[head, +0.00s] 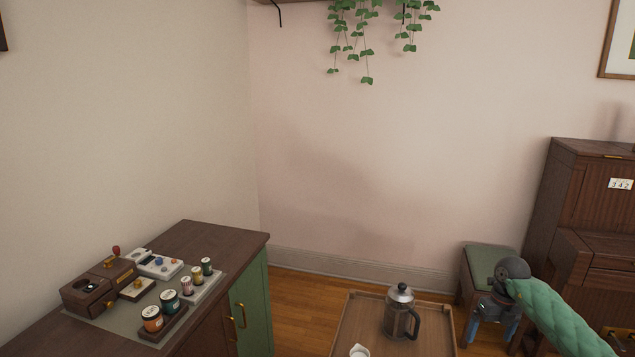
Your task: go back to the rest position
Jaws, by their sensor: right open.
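My right gripper (494,326) shows at the lower right, at the end of my green-sleeved arm. Its blue-tipped fingers point down and are apart, with nothing seen between them. It appears in front of a stool with a green seat (488,257), to the right of a wooden tray table (361,318). My left gripper is not in the head view.
A French press (399,314) and a small white jug (359,351) stand on the tray table. A cabinet (226,240) at left holds several jars and small boxes. A dark wooden piano (592,200) stands at right. Floor shows between cabinet and tray table.

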